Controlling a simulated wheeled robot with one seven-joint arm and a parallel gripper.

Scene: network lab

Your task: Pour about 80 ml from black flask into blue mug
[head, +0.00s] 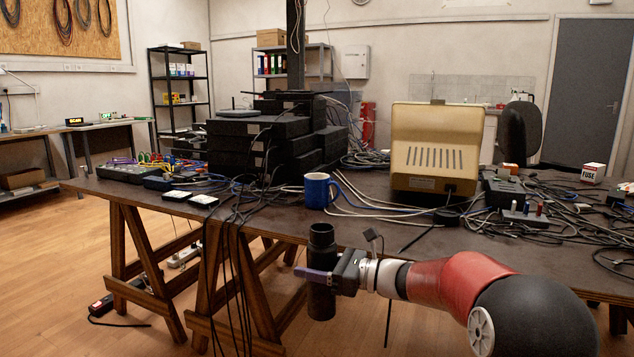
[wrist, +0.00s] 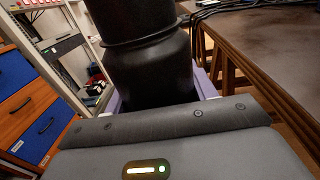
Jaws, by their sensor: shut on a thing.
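The black flask (head: 321,241) is upright in the head view, in front of the table's front edge. My gripper (head: 318,276) is shut around its lower middle. In the wrist view the flask (wrist: 146,60) fills the top middle between the purple fingers of my gripper (wrist: 160,98). The flask's mouth is out of the wrist view, and its contents are hidden. The blue mug (head: 317,190) stands upright on the table near the front edge, behind and a little above the flask in the head view. The mug's inside cannot be made out.
White and blue cables (head: 372,208) run beside the mug to the right. A beige monitor casing (head: 435,150) stands behind them. Black stacked equipment (head: 262,140) and small devices (head: 189,198) lie to the left. Black cables (head: 236,240) hang over the table edge (head: 270,236).

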